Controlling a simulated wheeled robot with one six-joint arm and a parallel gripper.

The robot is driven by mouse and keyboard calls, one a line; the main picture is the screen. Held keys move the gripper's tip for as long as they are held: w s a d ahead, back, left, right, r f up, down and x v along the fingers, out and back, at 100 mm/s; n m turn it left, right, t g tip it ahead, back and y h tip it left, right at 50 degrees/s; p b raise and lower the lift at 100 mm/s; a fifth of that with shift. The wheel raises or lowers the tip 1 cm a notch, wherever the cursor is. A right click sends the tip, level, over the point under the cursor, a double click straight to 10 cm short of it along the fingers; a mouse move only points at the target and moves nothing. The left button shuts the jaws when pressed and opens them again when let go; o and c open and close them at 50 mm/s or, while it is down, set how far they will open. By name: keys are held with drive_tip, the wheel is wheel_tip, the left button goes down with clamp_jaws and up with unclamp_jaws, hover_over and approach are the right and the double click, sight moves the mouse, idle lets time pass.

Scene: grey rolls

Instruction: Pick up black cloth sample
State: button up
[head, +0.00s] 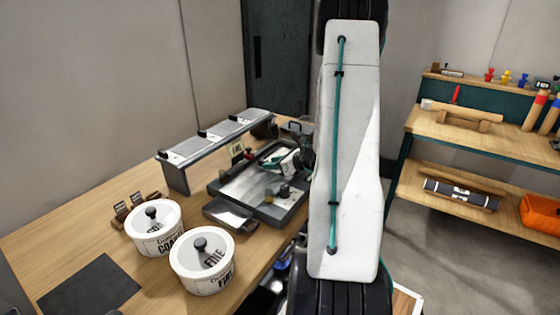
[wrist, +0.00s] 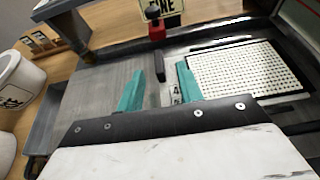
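I cannot tell for sure which thing is the black cloth sample. A flat dark square (head: 90,286) lies on the table's near left corner in the head view. In the wrist view a small dark upright piece (wrist: 159,64) stands beyond my gripper (wrist: 160,82), in line with the gap between its teal fingers. The fingers are apart and nothing is seen clamped between them. A small marked light patch shows low in the gap.
Two white lidded tubs, marked coarse (head: 154,228) and fine (head: 203,262), stand left of the tray. A raised grey rack (head: 178,176) stands behind it. A white perforated plate (wrist: 248,72) and a red-and-black knob (wrist: 156,24) are near the fingers. Shelves (head: 470,125) stand at right.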

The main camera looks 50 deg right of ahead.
drive_tip(key=shift+x, duration=1.1)
clamp_jaws()
drive_tip(key=shift+r, duration=0.1)
